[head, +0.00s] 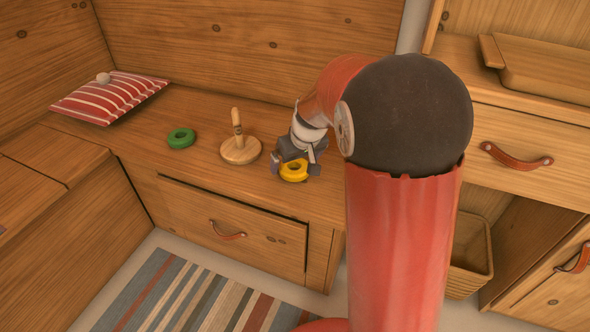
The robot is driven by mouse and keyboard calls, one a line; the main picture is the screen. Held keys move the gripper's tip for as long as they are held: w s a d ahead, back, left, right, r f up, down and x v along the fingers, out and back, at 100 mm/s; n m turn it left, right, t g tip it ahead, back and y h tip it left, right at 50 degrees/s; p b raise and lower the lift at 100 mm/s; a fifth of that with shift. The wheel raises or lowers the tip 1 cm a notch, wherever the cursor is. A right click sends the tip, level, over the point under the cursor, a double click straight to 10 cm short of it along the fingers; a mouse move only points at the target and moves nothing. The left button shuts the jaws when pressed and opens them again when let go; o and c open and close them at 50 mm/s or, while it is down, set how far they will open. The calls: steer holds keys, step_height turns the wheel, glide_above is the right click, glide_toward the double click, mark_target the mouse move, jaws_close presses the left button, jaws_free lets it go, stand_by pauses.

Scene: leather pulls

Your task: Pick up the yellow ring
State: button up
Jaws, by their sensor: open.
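The yellow ring (293,174) lies on the wooden bench top, near its front edge. My gripper (295,170) is right at the ring, reaching down from above and behind it. Its grey fingers are open, one on the left and one on the right of the ring. The gripper body hides the far part of the ring. I cannot tell whether the fingers touch it.
A wooden peg on a round base (240,150) stands left of the ring. A green ring (181,138) lies further left, near a red striped cushion (108,97). A drawer with a leather pull (227,231) is below the bench top (205,172).

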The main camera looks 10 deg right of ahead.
steer(key=shift+x, duration=0.85)
steer(key=shift+c, duration=0.2)
steer(key=c, duration=1)
